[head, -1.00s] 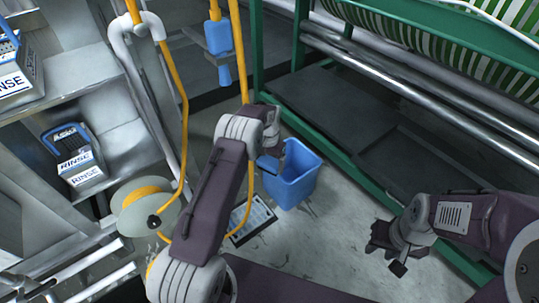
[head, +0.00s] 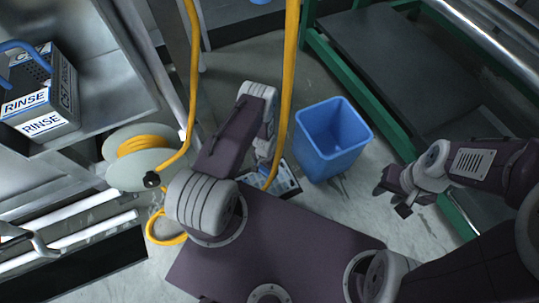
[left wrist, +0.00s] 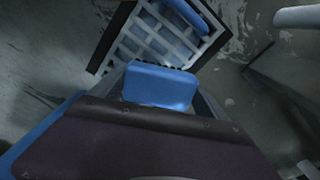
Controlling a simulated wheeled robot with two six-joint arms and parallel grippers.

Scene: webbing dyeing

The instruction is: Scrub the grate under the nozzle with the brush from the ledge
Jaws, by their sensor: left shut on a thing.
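The grate (head: 287,178) is a pale lattice in a dark frame on the floor. It fills the top of the left wrist view (left wrist: 132,48). My left gripper (head: 264,153) points down at the grate's near-left side in the head view. It is shut on the blue brush (left wrist: 160,84), whose dark bristles face the grate; whether they touch it I cannot tell. A blue rounded piece, perhaps the nozzle (left wrist: 188,12), lies over the grate's far part. My right gripper (head: 393,196) is empty, its fingers apart, above the floor at right.
A blue bucket (head: 333,135) stands just right of the grate. A yellow hose (head: 288,80) runs down past my left arm, and a hose reel (head: 143,157) is at left. A RINSE caddy (head: 42,98) sits on a shelf. A green frame (head: 322,55) stands behind.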

